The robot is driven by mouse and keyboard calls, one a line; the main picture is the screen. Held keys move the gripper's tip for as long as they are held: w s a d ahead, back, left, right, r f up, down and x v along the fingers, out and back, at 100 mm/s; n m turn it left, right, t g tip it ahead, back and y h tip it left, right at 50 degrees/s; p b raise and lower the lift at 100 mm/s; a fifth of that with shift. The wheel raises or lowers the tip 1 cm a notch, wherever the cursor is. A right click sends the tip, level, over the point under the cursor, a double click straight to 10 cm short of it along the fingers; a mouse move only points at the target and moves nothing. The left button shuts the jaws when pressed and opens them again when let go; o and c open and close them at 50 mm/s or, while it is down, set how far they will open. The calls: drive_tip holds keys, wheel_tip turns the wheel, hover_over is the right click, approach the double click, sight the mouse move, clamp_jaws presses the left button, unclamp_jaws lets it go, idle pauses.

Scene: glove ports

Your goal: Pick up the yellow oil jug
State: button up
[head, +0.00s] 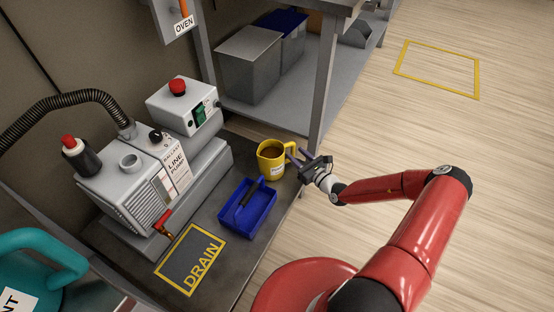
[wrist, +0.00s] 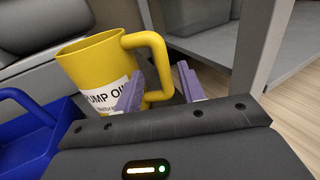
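The yellow oil jug (head: 268,165) stands upright on the dark bench top, with dark liquid inside and its handle toward my gripper. In the wrist view the jug (wrist: 92,68) shows a white label reading "PUMP OI…", partly covered by a finger. My gripper (head: 296,157) is at the jug's right side. Its two purple fingers (wrist: 162,88) are apart, one on each side of the jug's handle as seen in the wrist view. Both fingers look clear of a grip on the handle; whether either touches it I cannot tell.
A blue tray (head: 262,217) with a dark handle-like item stands close in front of the jug. The grey line pump (head: 150,190) is to the left, beside a DRAIN marking (head: 176,268). A grey shelf post (head: 322,85) rises behind the gripper. Floor at right is clear.

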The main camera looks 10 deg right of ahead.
sight(292, 149)
drive_tip(key=shift+x, duration=2)
clamp_jaws()
drive_tip(key=shift+r, duration=0.1)
